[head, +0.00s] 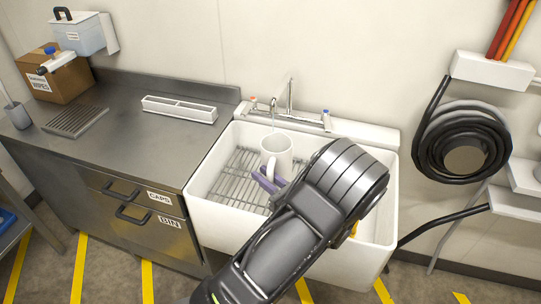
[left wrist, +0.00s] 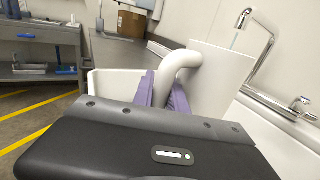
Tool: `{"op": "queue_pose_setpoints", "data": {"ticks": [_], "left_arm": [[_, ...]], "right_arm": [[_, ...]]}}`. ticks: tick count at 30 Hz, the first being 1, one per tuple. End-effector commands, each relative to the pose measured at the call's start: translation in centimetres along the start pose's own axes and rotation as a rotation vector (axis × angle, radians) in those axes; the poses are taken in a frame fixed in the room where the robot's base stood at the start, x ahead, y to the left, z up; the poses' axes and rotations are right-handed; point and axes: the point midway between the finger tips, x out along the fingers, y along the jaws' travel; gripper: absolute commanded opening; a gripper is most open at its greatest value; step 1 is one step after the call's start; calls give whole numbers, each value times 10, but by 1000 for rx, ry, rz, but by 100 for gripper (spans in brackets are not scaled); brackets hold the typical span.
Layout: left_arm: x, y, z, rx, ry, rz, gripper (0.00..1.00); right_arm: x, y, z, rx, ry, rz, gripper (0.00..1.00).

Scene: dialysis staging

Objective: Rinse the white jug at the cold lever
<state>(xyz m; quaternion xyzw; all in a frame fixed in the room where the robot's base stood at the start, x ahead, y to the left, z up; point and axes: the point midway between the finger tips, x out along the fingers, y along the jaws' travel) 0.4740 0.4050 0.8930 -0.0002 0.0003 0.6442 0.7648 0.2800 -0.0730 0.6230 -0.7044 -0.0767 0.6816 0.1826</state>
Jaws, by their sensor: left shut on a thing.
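The white jug (head: 284,146) is upright over the sink, below the tap spout (head: 274,103). My left gripper (head: 268,181) has its purple fingers shut on the jug's handle. In the left wrist view the handle (left wrist: 178,64) passes between the fingers, with the jug's body (left wrist: 212,82) beyond. A thin pale streak like water hangs below the spout (left wrist: 243,17). The blue-marked cold lever (head: 326,114) is at the right end of the tap, and the red-marked lever (head: 253,101) at the left. The jug's inside bottom cannot be made out. My right gripper is not in view.
The white sink (head: 224,218) has a wire rack (head: 232,180) inside. A steel counter (head: 140,137) with a white divided tray (head: 180,108) stands to the left. A black coiled hose (head: 432,140) hangs on the wall at right. My left arm covers the sink's front right.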

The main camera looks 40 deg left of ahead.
Motion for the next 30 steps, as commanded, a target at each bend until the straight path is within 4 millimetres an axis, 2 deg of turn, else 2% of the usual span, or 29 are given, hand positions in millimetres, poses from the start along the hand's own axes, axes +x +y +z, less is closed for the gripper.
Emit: {"op": "queue_pose_setpoints", "data": {"ticks": [11,24,30], "left_arm": [[-5,3,8,-1,-2,-1,0],[-35,20,38,-1,-2,-2,0],[-43,26,42,0,-2,0,0]], "right_arm": [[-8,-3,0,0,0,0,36],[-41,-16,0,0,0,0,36],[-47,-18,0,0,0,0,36]]}}
